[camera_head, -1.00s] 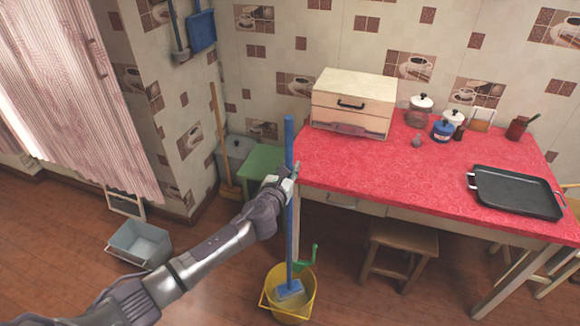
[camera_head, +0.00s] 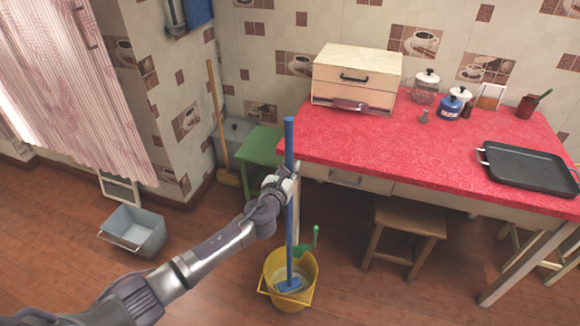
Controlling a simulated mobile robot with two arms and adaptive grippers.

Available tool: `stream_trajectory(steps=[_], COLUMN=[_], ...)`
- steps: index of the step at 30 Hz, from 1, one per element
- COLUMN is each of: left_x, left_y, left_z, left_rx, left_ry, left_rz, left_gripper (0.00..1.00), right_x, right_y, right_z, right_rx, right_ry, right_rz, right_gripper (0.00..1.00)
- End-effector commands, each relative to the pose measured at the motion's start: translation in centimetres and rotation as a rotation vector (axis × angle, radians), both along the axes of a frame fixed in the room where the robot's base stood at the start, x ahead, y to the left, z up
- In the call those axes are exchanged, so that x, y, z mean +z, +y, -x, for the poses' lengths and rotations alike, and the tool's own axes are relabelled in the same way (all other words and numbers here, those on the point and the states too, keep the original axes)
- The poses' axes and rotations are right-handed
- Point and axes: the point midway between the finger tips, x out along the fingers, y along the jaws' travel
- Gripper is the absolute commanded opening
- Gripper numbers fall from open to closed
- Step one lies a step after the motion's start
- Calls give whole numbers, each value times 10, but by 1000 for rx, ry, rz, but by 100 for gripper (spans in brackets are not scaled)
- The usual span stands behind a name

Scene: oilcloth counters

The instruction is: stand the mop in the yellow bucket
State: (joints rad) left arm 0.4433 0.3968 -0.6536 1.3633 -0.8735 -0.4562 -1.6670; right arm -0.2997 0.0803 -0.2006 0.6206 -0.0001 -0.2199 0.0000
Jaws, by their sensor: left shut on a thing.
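The mop (camera_head: 289,236) has a long blue handle and a blue head. It stands upright, with its head inside the yellow bucket (camera_head: 302,297) on the wooden floor. A green part (camera_head: 307,242) rises from the bucket's back right side. My left gripper (camera_head: 281,184) is shut on the mop handle, about midway up, beside the table's front left corner. Whether the mop head touches the bucket's bottom is hard to tell. My right gripper is not in view.
The red-topped table (camera_head: 400,160) stands to the right, its corner close to the mop handle. A wooden stool (camera_head: 401,230) is under it. A green stool (camera_head: 258,150) and a broom (camera_head: 221,130) stand behind. A grey bin (camera_head: 136,231) is on the floor at left.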

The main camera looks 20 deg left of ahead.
Motion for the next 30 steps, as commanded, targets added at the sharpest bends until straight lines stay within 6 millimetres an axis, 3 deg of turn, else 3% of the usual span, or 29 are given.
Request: stream_trajectory(steps=[3, 12, 27, 28, 30], left_x=[-18, -43, -48, -48, -48], left_y=[0, 0, 0, 0, 0], left_z=[-1, -1, -1, -1, -1], left_rx=[0, 0, 0, 0, 0], left_ry=[-3, -4, -4, -4, -4], left_rz=[2, 1, 2, 2, 2], left_gripper=[0, 0, 0, 27, 39], right_x=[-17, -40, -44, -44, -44], right_y=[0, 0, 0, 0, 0], right_z=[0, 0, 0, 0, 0], right_rx=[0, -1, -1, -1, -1], right_ry=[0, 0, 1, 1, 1], right_rz=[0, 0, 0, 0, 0], right_gripper=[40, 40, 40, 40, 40])
